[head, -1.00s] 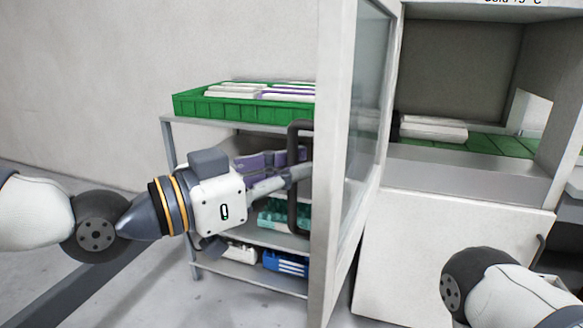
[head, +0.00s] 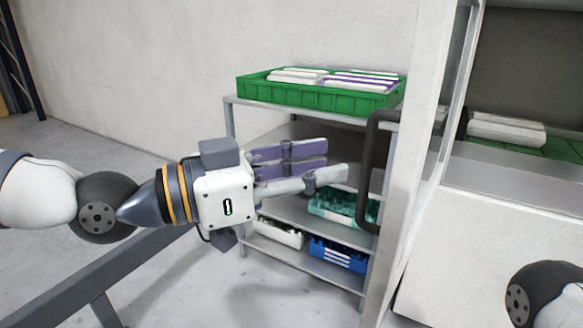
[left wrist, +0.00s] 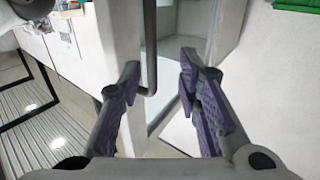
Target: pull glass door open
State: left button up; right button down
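The glass door's white frame (head: 408,170) stands edge-on at the right of the head view, swung out from the cabinet. Its glass pane (head: 452,90) shows as a narrow strip. The dark bar handle (head: 370,165) is on the door's left side. My left gripper (head: 337,160) is open and empty, pointing at the handle from the left with a small gap. In the left wrist view, its purple-padded fingers (left wrist: 160,75) are spread, and the handle (left wrist: 151,50) shows between them, closer to the left finger. My right gripper is out of view; only part of that arm shows.
A metal shelf (head: 232,101) stands behind the gripper, with a green crate (head: 320,98) of cartons on top and teal, white and blue trays below. The cabinet (head: 480,255) is at the right. Floor at the left is mostly clear.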

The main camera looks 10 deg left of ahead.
pick_arm(q)
jog(key=v, duration=0.5)
jog(key=shift+s+a, duration=0.25)
jog(key=shift+a, duration=0.05)
jog(key=s+d+f+n+g+y+p, duration=0.1)
jog(key=s+f+n+g+y, duration=0.3)
jog(key=f, duration=0.6)
jog(key=s+d+f+n, duration=0.15)
jog(key=s+f, duration=0.35)
jog(key=f, duration=0.5)
jog(key=s+f+n+g+y+p, duration=0.1)
jog(key=s+f+n+g+y, duration=0.25)
jog(key=f, duration=0.65)
jog(key=s+a+f+n+g+y, duration=0.1)
jog(key=s+a+f+y, duration=0.3)
jog(key=s+a, duration=0.5)
jog(key=s+a+f+n+g+y, duration=0.2)
jog(key=s+a+f+y, duration=0.2)
jog(key=s+a+f, duration=0.4)
jog(key=s+a, duration=0.1)
jog(key=s, duration=0.3)
jog(key=shift+a+f+n+g, duration=0.15)
jog(key=shift+f+n+g, duration=0.1)
jog(key=shift+n+g, duration=0.1)
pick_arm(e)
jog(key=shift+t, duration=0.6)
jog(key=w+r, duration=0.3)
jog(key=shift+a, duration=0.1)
